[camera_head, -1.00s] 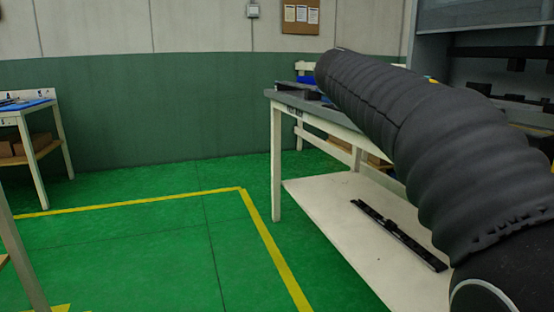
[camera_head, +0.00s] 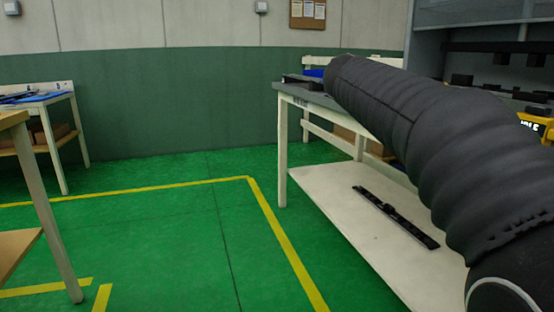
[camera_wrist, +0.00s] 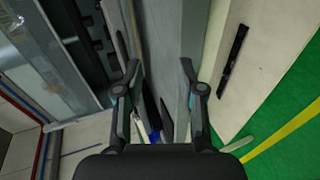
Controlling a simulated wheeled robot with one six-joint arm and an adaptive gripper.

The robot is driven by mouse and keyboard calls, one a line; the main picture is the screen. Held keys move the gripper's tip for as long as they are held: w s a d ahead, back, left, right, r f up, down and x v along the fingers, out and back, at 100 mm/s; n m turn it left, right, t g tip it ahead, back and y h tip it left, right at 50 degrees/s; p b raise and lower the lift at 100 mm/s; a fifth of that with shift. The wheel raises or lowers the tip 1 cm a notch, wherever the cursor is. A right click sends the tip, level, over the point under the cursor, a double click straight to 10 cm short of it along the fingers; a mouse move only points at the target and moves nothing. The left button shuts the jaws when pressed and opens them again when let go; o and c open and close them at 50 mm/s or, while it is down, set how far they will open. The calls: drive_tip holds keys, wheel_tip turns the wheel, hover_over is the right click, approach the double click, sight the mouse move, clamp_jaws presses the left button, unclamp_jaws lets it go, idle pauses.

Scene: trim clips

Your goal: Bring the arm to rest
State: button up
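My gripper (camera_wrist: 160,80) shows in the wrist view with its two fingers spread apart and nothing between them. Beyond the fingers are the grey top and pale side of a workbench. In the head view my arm, in a black ribbed sleeve, crosses the right side and hides part of the workbench (camera_head: 300,98). The gripper itself is hidden in the head view.
A long black strip (camera_head: 395,216) lies on the bench's lower shelf (camera_head: 340,222); it also shows in the wrist view (camera_wrist: 232,60). A grey rack (camera_head: 428,45) stands behind my arm. Another table (camera_head: 75,130) is at left. Green floor with yellow lines (camera_head: 275,225) is clear ahead.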

drive_tip(key=s+a+f+y, duration=0.1)
drive_tip(key=a+f+y, duration=0.2)
drive_tip(key=f, duration=0.7)
drive_tip(key=s+a+f+m+y+p, duration=0.1)
drive_tip(key=s+a+f+y, duration=0.25)
drive_tip(key=s+f, duration=0.25)
drive_tip(key=s+a+f+y+p, duration=0.2)
drive_tip(key=s+a+f+y, duration=0.15)
drive_tip(key=s+f, duration=0.25)
drive_tip(key=s+a+f+m+y+p, duration=0.1)
drive_tip(key=s+a+p, duration=0.1)
drive_tip(key=s, duration=0.5)
drive_tip(key=s+a+f+m+y+p, duration=0.1)
drive_tip(key=s+a+m+y+p, duration=0.1)
drive_tip(key=s, duration=0.5)
drive_tip(key=shift+s+a+f, duration=0.25)
drive_tip(key=shift+s+a, duration=0.05)
drive_tip(key=shift+a, duration=0.2)
